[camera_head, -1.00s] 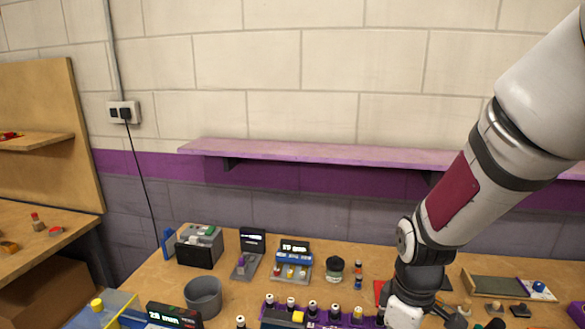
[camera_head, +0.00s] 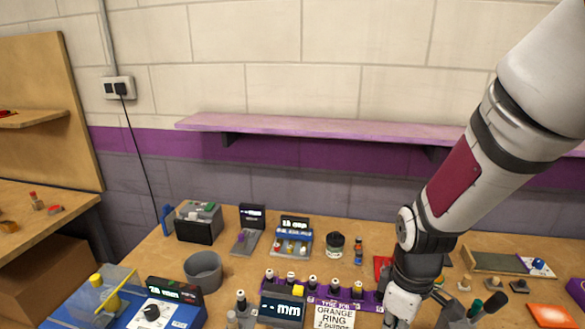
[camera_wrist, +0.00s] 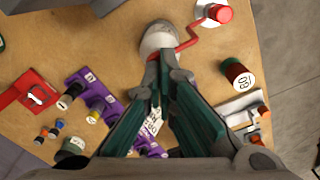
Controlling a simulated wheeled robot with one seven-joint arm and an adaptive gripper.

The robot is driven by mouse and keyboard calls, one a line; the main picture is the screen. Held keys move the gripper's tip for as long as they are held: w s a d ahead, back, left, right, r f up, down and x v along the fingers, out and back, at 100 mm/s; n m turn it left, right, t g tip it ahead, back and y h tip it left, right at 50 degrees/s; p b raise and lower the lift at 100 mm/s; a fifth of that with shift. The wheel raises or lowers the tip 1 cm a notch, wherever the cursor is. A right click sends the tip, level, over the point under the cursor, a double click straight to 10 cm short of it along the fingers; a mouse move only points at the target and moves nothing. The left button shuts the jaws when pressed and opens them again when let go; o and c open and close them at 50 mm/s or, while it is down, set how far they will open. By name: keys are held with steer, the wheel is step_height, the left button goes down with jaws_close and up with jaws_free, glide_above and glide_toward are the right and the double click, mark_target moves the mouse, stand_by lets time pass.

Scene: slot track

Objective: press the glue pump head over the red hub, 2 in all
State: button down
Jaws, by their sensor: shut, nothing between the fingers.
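In the wrist view a pale grey rounded pump head (camera_wrist: 157,36) with a thin red spout (camera_wrist: 190,40) is at the top middle. The spout points toward a red hub (camera_wrist: 219,13) on a white disc at the top edge. My gripper (camera_wrist: 165,58) is shut and empty, its fingertips at the near edge of the pump head in the picture. I cannot tell whether they touch it or are above it. In the head view my wrist is at the bottom right, and the fingertips, pump and red hub cannot be made out.
A purple rack (camera_wrist: 98,98) with several capped bottles lies left of my fingers. A red block (camera_wrist: 35,92) is at far left, a dark green cylinder (camera_wrist: 237,74) at right. In the head view a grey cup (camera_head: 203,270) and a display (camera_head: 283,309) stand on the crowded bench.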

steer(key=shift+f, duration=0.25)
steer(key=shift+r, duration=0.15)
steer(key=shift+r+p, duration=1.25)
steer(key=shift+r, duration=0.3)
steer(key=shift+f, duration=0.15)
